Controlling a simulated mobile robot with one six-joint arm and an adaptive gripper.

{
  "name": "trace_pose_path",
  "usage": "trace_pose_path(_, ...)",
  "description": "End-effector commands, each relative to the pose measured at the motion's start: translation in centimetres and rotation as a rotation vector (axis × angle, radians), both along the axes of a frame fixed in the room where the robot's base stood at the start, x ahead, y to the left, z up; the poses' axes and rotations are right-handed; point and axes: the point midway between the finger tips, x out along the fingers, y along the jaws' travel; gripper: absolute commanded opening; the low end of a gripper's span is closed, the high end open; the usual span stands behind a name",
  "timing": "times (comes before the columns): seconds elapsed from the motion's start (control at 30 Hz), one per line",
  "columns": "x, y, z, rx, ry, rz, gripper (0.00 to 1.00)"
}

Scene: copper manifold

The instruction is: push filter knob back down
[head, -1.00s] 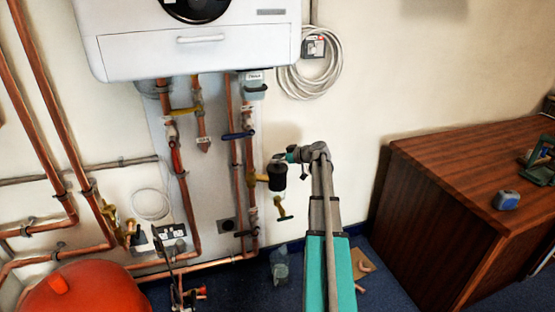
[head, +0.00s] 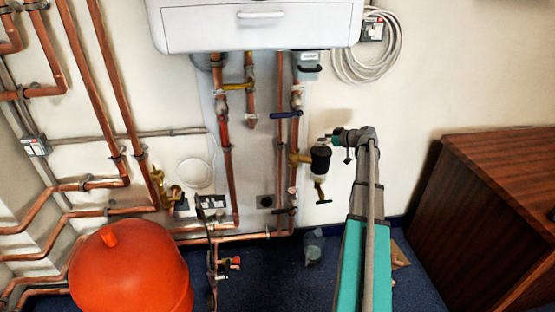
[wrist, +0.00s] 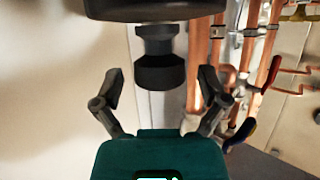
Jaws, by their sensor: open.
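The filter (head: 320,162) has a black top and hangs on the copper pipework below the boiler, with a brass valve under it. In the wrist view its knob (wrist: 159,74) is a dark stub joined by a narrower neck to the wide black filter body (wrist: 155,9). My gripper (head: 328,139) is just above the filter in the head view. In the wrist view my gripper (wrist: 160,86) is open, with one finger on each side of the knob and a gap to each. I cannot tell how near the knob is in depth. The knob is too small to make out in the head view.
The white boiler (head: 255,25) is above, with a coiled white cable (head: 368,68) at its right. Copper pipes with coloured levers run left of the filter. A red tank (head: 130,275) stands at lower left and a wooden desk (head: 480,215) at right. Wall right of the filter is clear.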

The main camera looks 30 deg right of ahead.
Motion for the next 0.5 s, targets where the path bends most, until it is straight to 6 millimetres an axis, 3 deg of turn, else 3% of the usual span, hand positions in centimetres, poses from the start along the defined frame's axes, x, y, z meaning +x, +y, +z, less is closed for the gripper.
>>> trace_pose_path(0.5,0.0,0.0,4.4,0.0,0.0,0.0,0.93)
